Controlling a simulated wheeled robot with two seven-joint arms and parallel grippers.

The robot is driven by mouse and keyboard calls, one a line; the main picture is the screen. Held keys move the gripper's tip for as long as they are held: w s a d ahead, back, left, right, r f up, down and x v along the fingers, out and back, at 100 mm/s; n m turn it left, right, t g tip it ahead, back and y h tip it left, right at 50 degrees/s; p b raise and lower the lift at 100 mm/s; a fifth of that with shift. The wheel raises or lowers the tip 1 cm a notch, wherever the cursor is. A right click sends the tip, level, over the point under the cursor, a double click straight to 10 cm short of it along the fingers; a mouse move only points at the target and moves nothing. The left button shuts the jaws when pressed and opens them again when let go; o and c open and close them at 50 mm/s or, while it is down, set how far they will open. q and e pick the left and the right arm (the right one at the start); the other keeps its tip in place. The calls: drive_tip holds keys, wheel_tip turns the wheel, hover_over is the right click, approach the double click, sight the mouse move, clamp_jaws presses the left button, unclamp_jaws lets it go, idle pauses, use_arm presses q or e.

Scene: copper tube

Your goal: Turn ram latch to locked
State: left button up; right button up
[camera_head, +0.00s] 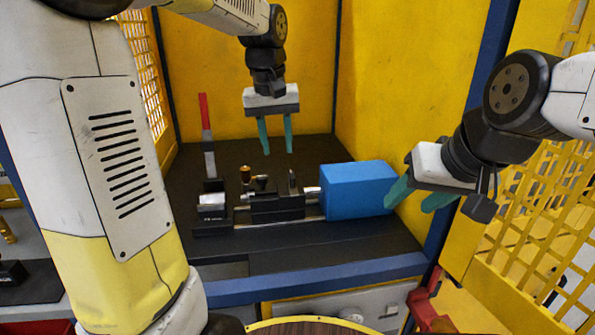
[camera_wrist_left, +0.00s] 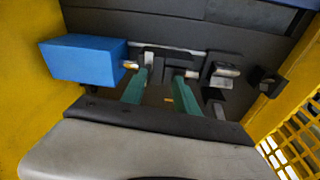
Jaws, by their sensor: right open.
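A bench machine stands on the dark worktop. It has a blue box (camera_head: 357,191), a black middle block (camera_head: 278,206) with small upright parts, and a black left end block (camera_head: 213,215). An upright lever with a red handle (camera_head: 205,112) rises at the left end. A brass-coloured knob (camera_head: 245,173) stands near the middle block. I cannot tell which part is the ram latch. My left gripper (camera_head: 278,152) is open and empty, pointing down above the middle block; its fingers (camera_wrist_left: 160,88) show apart in the left wrist view. My right gripper (camera_head: 418,198) is open beside the blue box's right side.
Yellow walls (camera_head: 410,65) enclose the worktop at the back and right. A blue rail (camera_head: 320,278) runs along the front. Yellow mesh (camera_head: 535,220) stands at right. The worktop (camera_head: 330,238) in front of the machine is clear.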

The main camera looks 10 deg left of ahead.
use_arm(q)
drive_tip(key=n+g, duration=0.1)
drive_tip(key=g, duration=0.1)
hover_over(291, 173)
drive_tip(key=shift+y, duration=0.3)
drive_tip(key=f, duration=0.4)
drive_tip(key=shift+s+d+f, duration=0.1)
drive_tip(key=shift+s+f, duration=0.1)
drive_tip(key=shift+f, duration=4.15)
clamp_jaws()
